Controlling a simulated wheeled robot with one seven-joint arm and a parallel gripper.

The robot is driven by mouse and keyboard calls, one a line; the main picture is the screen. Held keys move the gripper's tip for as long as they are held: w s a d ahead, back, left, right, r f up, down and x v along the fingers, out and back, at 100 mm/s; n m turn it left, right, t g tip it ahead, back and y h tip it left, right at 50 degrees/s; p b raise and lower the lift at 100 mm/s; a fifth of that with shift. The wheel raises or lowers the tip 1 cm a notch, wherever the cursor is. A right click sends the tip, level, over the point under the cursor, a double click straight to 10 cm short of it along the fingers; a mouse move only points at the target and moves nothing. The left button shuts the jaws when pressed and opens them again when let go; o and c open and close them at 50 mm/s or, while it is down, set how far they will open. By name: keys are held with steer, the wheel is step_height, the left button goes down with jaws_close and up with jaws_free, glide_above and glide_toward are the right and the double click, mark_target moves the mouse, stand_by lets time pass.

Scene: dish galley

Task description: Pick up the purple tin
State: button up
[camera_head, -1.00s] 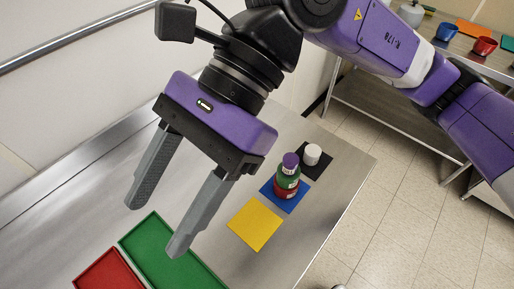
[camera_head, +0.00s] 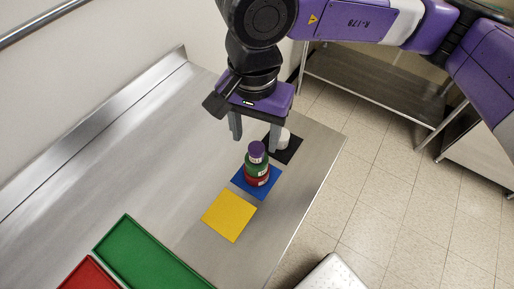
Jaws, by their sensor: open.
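The purple tin (camera_head: 257,150) is the top of an upright stack. Under it are a green tin (camera_head: 256,166) and a red tin (camera_head: 257,180), and the stack stands on a blue mat (camera_head: 272,190). My gripper (camera_head: 254,138) points down with its fingers apart. In the picture its fingertips lie just above and to either side of the purple tin. I cannot tell its exact height over the tin. The gripper is empty.
A white tin (camera_head: 283,141) stands close behind on a black mat (camera_head: 290,156). A yellow mat (camera_head: 229,215) lies in front, bare. A green tray (camera_head: 150,258) and a red tray (camera_head: 88,277) lie at the lower left. The steel table's left part is clear.

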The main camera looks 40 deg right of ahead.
mark_target(256, 148)
steer(key=shift+s+f+p, duration=0.15)
steer(key=shift+f+p, duration=0.4)
steer(key=shift+f, duration=1.65)
jaws_close()
